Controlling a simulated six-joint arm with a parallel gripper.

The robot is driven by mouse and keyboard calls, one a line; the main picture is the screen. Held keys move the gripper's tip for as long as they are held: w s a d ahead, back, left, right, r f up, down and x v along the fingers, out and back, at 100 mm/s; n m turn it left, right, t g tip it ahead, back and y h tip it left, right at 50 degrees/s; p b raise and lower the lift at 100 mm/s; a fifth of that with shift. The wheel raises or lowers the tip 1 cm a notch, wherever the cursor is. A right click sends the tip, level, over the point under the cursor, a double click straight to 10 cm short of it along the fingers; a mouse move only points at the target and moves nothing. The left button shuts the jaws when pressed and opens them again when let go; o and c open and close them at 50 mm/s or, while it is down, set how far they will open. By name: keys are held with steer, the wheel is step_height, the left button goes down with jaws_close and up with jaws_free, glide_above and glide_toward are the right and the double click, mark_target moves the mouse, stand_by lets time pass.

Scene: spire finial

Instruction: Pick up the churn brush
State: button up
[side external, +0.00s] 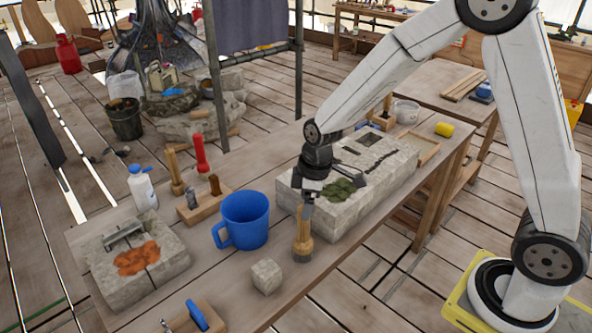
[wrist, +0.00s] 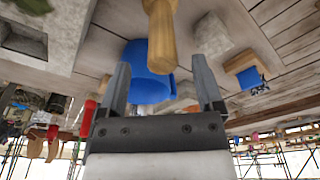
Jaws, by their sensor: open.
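What looks like the churn brush (side external: 302,240) stands upright on the workbench near its front edge, a pale wooden handle on a rounder base. My gripper (side external: 307,196) is right above it, at its top end, fingers pointing down. In the wrist view the brush's wooden handle (wrist: 161,38) reaches from the top edge toward the gap between the two fingers of my open gripper (wrist: 160,64). Nothing is clamped. Its far end is cut off in the wrist view, and I cannot tell whether a finger touches it.
A blue mug (side external: 243,220) stands left of the brush and a small stone cube (side external: 266,276) in front. A long stone block (side external: 385,185) lies close behind on the right. A stone slab (side external: 130,268) with an orange patch sits at left. A wooden tool holder (side external: 205,204) stands behind the mug.

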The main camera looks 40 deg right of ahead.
mark_target(303, 233)
steer(key=shift+f, duration=0.15)
steer(key=shift+w+a+f, duration=0.15)
steer(key=shift+a+f, duration=0.05)
steer(key=shift+f, duration=1.1)
steer(key=shift+w+a+f, duration=0.1)
steer(key=shift+a+f, duration=0.1)
steer(key=shift+f, duration=1.05)
jaws_close()
